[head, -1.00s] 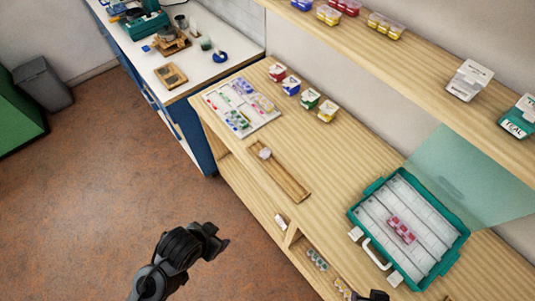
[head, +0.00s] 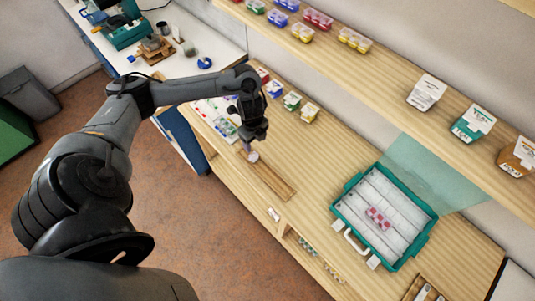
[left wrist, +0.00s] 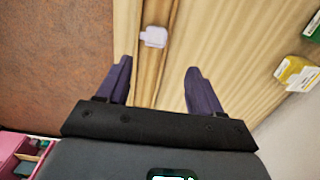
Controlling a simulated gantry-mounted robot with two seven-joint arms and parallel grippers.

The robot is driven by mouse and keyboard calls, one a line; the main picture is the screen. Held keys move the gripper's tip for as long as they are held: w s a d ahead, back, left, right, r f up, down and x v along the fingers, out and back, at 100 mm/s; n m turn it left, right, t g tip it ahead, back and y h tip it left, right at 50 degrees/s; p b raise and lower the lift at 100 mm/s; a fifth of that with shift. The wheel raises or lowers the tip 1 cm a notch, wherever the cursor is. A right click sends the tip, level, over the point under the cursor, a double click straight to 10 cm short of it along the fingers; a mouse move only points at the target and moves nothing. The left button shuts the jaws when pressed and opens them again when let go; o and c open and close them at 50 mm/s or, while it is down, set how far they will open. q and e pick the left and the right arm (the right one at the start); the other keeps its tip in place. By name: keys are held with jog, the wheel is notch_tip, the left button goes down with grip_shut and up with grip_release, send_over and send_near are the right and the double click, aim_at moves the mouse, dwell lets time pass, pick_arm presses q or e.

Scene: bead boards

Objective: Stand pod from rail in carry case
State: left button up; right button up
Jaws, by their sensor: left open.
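My right gripper is not in view.
A bead board (head: 215,115) lies left of the rail, partly behind my arm. Several small coloured boxes (head: 292,100) line the bench back. A shelf (head: 330,60) with labelled boxes runs above. Bare bench lies between rail and case.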

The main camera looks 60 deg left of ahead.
pick_arm(q)
send_over(255, 157)
jog(key=f, duration=0.5)
jog(key=shift+w+a+b, duration=0.25)
jog(key=shift+b, duration=0.15)
jog(key=f, duration=0.3)
jog(key=shift+s+d+f, duration=0.15)
jog(key=shift+s+f, duration=0.15)
jog(key=shift+f, duration=0.8)
jog(key=c, duration=1)
jog(key=shift+r, duration=0.1)
